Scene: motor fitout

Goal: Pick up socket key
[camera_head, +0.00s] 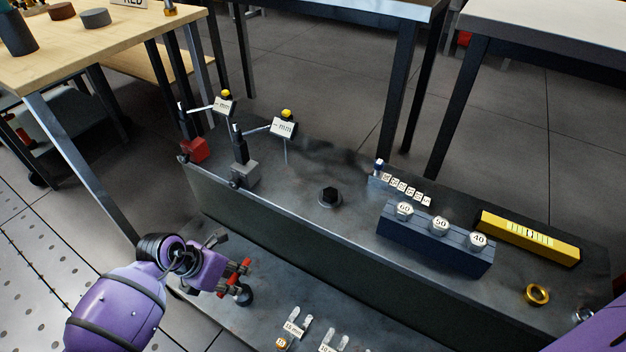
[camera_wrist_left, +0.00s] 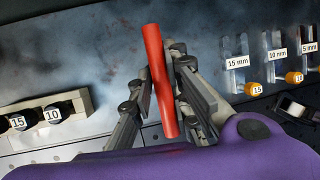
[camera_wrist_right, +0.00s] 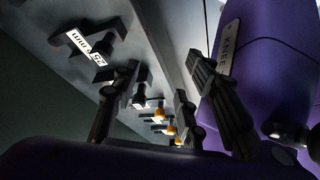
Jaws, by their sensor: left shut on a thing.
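A red bar-shaped handle, which I take to be the socket key (camera_head: 246,265), is in my left gripper (camera_head: 232,277) above the lower shelf. In the left wrist view the red bar (camera_wrist_left: 158,75) runs lengthwise between the fingers of the left gripper (camera_wrist_left: 165,100), which are shut on it. A dark round piece (camera_head: 244,296) shows just below the red part in the head view; I cannot tell whether it joins the key. My right gripper (camera_wrist_right: 165,95) shows in the right wrist view with its fingers apart and nothing visible between them.
Labelled clear pieces lie on the lower shelf. A socket rack (camera_wrist_left: 45,115) shows in the left wrist view.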

